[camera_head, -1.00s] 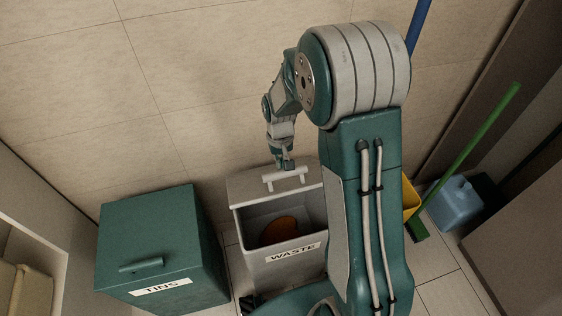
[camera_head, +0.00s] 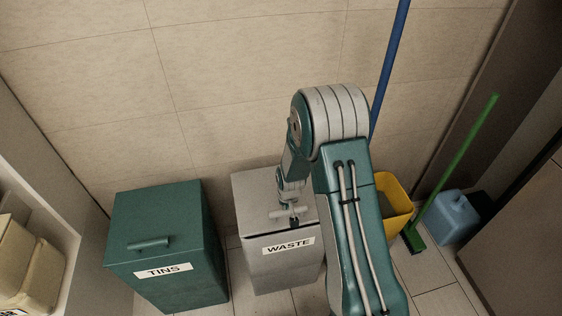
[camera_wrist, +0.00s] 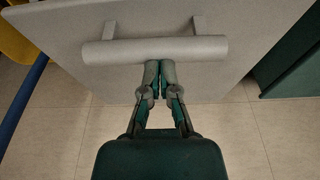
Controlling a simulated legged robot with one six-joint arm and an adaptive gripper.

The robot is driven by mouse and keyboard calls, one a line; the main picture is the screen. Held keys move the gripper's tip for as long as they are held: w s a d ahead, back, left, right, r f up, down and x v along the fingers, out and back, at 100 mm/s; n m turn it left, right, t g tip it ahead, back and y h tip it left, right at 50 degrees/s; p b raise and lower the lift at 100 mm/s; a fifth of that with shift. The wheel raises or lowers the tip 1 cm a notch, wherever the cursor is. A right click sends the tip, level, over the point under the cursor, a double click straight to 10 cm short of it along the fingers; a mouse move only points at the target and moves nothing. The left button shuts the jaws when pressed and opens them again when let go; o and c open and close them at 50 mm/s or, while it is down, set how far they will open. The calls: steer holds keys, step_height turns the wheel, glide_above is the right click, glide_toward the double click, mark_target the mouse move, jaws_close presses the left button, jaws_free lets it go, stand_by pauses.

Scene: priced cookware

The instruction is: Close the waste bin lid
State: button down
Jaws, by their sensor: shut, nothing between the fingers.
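The grey waste bin (camera_head: 283,268) stands against the wall, with a white WASTE label on its front. Its lid (camera_head: 258,187) lies down over the top, and the opening no longer shows; a small gap at the front edge cannot be ruled out. My gripper (camera_head: 293,221) is at the lid's front, by the bar handle (camera_head: 281,214). In the wrist view the fingertips (camera_wrist: 160,64) are together, at or against the handle bar (camera_wrist: 110,51), not around it. Nothing is between them. My arm hides the bin's right side.
A green TINS bin (camera_head: 165,250) with a closed lid stands left of the waste bin. A yellow bucket (camera_head: 398,205), a green broom (camera_head: 455,170), a blue container (camera_head: 457,218) and a blue pole (camera_head: 391,70) are at the right. Floor shows between the bins.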

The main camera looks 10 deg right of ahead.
mark_target(287, 213)
steer(key=f, duration=0.1)
steer(key=s+f, duration=0.1)
steer(key=f, duration=0.1)
steer(key=shift+s, duration=0.15)
steer(key=shift+r, duration=0.1)
steer(key=shift+r, duration=0.3)
steer(key=r, duration=0.4)
steer(key=shift+w+r, duration=0.1)
steer(key=shift+w, duration=0.1)
steer(key=s+r, duration=0.5)
steer(key=r, duration=0.2)
steer(key=shift+r, duration=0.15)
steer(key=shift+r, duration=0.1)
